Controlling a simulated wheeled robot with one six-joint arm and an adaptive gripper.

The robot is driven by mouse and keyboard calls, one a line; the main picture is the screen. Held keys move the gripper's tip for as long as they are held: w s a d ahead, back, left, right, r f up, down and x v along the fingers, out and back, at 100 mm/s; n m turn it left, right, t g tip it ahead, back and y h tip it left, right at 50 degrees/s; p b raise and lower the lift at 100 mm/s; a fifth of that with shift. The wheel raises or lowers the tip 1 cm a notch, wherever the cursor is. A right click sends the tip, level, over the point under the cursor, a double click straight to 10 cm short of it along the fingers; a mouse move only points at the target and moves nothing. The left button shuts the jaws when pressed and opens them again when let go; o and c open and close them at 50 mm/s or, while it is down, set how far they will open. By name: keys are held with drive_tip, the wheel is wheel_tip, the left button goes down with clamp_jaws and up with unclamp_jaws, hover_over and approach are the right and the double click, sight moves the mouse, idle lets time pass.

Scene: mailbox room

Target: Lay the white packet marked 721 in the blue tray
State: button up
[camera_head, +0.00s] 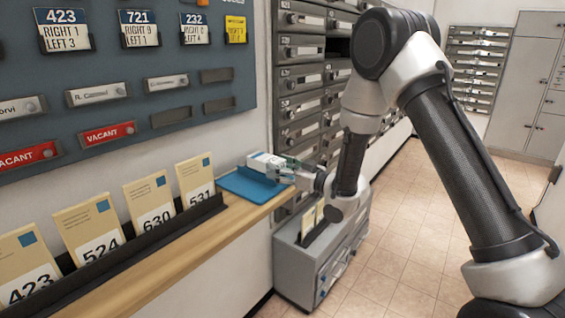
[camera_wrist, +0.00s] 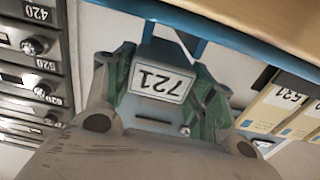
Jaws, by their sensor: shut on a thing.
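The white packet marked 721 (camera_head: 264,161) is at the far end of the wooden shelf, over the blue tray (camera_head: 240,187). In the wrist view its 721 label (camera_wrist: 160,83) reads upside down between the green-padded fingers. My gripper (camera_head: 284,172) is shut on the packet's near right end; it also fills the middle of the wrist view (camera_wrist: 163,90). The tray's blue edge (camera_wrist: 235,40) runs across the top of the wrist view. I cannot tell whether the packet touches the tray floor. The tray looks otherwise empty where it shows.
A dark rack (camera_head: 150,241) on the wooden shelf (camera_head: 190,250) holds several tan packets, with 531 (camera_head: 197,180) nearest the tray. A blue-grey name board (camera_head: 120,90) hangs above. Grey mailboxes (camera_head: 305,100) stand behind the arm. A grey cabinet (camera_head: 315,260) stands below on the tiled floor.

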drive_tip(key=shift+f, duration=0.3)
drive_tip(key=o, duration=1.1)
drive_tip(key=shift+v, duration=6)
